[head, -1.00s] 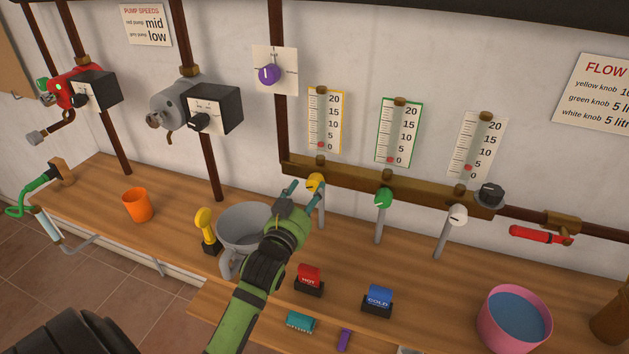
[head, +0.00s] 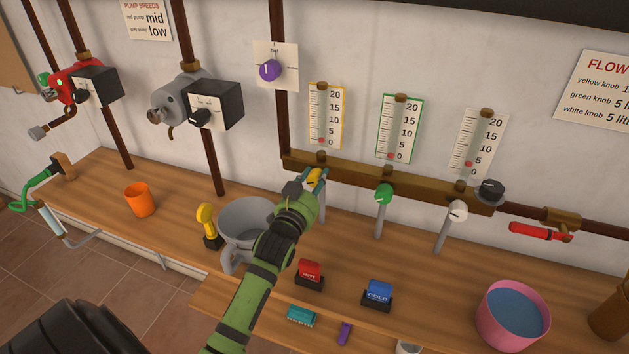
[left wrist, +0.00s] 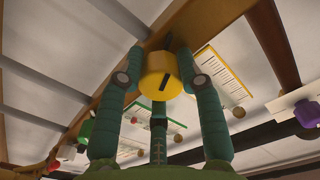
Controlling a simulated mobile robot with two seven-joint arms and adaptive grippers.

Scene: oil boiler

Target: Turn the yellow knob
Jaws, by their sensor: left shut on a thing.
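The yellow knob (head: 314,179) is on the wooden manifold below the yellow-framed gauge (head: 325,116). My left gripper (head: 314,178) reaches it from below and in front, with its fingers on both sides of the knob. In the left wrist view the yellow knob (left wrist: 161,74) shows its round face with a dark slot, between the two teal fingers (left wrist: 160,76). The gripper is shut on the knob. The red float in the yellow gauge sits near 0. My right gripper is not in view.
A green knob (head: 384,194) and a white knob (head: 457,211) are to the right on the same manifold (head: 425,190). A grey pot (head: 247,219) stands just left of my left forearm. A pink bucket of water (head: 512,316) is at the right.

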